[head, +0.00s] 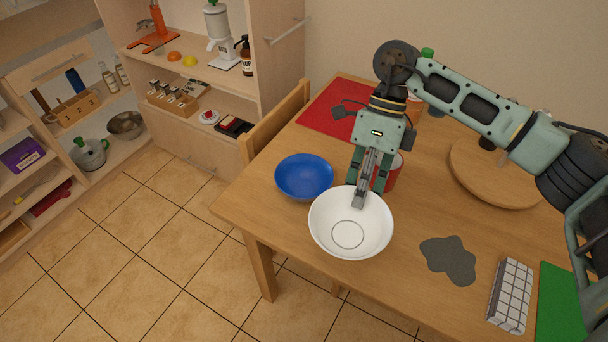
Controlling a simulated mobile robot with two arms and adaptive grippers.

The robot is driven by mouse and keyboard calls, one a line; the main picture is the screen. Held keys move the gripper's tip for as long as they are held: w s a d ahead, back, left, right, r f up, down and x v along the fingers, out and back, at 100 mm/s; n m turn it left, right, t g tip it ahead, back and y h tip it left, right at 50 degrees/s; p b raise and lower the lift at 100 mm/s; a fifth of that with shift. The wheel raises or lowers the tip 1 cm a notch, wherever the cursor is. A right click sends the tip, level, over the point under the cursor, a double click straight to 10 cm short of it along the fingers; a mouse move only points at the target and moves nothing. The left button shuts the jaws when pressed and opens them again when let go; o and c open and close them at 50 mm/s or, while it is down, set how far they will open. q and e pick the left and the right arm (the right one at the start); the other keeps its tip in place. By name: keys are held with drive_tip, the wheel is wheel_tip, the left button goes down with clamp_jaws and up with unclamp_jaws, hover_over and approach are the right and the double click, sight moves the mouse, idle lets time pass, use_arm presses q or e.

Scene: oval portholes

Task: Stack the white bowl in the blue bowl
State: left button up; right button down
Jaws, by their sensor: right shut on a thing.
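The white bowl (322,227) is upright at the table's front edge, in the middle of the head view. My right gripper (359,200) points down at the bowl's far rim and is shut on it. Whether the bowl touches the table or is held a little above it I cannot tell. The blue bowl (304,176) stands upright and empty on the table, just behind and to the left of the white bowl. The white bowl's rim overlaps the blue bowl's near edge in the picture. My left gripper is not in view.
A red cup (393,172) stands behind my right gripper, partly hidden. A round wooden board (495,185), a grey patch (448,260), a gridded white block (511,295) and a green mat (560,305) lie to the right. A red mat (325,113) and chair (275,124) are at the far left.

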drive_tip(key=w+d+r+m+t+y+p, duration=0.45)
drive_tip(key=m+p, duration=0.25)
drive_tip(key=m, duration=0.6)
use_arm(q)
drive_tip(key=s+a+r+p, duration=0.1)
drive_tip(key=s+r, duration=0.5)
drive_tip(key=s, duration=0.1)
use_arm(e)
drive_tip(key=m+t+b, duration=0.2)
drive_tip(key=m+b, duration=0.1)
drive_tip(key=b, duration=0.4)
hover_over(330, 180)
drive_tip(key=shift+h, duration=0.45)
drive_tip(key=f, duration=0.8)
drive_tip(key=shift+s+d, duration=0.25)
drive_tip(key=shift+d, duration=0.05)
drive_tip(key=shift+w+a+f, duration=0.2)
drive_tip(key=shift+w+a, duration=0.05)
drive_tip(key=shift+a, duration=0.1)
wheel_tip(330, 180, down, 4)
drive_tip(key=b, duration=0.3)
drive_tip(key=shift+r, duration=0.1)
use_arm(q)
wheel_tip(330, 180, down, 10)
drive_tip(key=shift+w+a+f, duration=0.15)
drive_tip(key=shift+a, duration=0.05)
